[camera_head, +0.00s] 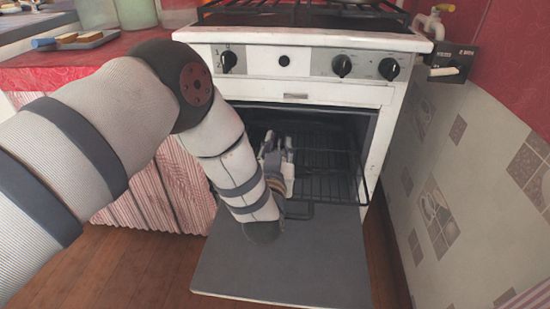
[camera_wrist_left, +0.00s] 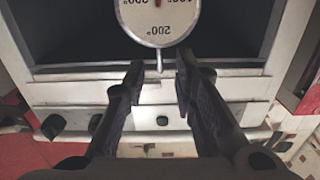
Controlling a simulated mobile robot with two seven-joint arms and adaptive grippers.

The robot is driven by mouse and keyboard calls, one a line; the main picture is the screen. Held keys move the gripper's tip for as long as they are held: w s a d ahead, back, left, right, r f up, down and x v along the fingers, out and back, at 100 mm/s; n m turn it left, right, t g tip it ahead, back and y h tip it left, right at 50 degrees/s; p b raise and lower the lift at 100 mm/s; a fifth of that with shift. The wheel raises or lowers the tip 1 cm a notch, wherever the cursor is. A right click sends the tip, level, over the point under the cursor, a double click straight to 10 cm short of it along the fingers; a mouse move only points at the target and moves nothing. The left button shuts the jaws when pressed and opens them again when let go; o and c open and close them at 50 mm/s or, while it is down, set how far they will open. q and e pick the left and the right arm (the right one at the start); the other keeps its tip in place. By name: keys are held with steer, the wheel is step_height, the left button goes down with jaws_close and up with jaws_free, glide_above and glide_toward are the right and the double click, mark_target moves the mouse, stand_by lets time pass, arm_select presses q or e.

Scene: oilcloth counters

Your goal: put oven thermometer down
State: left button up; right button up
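The oven thermometer (camera_wrist_left: 158,18) is a round white dial with dark markings at the top of the left wrist view, printed upside down there. Its thin metal stem (camera_wrist_left: 160,61) points toward the space between my left fingertips. My left gripper (camera_wrist_left: 160,75) is open, with a clear gap on each side of the stem. In the head view my left gripper (camera_head: 279,145) is at the opening of the oven (camera_head: 320,125), over the inner end of the lowered door (camera_head: 285,262). I cannot make out the thermometer in the head view. My right gripper is out of view.
A wire rack (camera_head: 325,178) sticks out of the oven. The stove's control panel (camera_head: 310,63) with several knobs is above the opening. A tiled wall (camera_head: 470,200) stands close on the right. A striped curtain (camera_head: 155,190) hangs below the red counter on the left.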

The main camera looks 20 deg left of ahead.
arm_select(q)
steer(key=p+v, duration=0.1)
steer(key=v, duration=0.8)
steer(key=shift+s+p, duration=0.35)
steer(key=shift+s, duration=0.05)
steer(key=shift+d, duration=0.1)
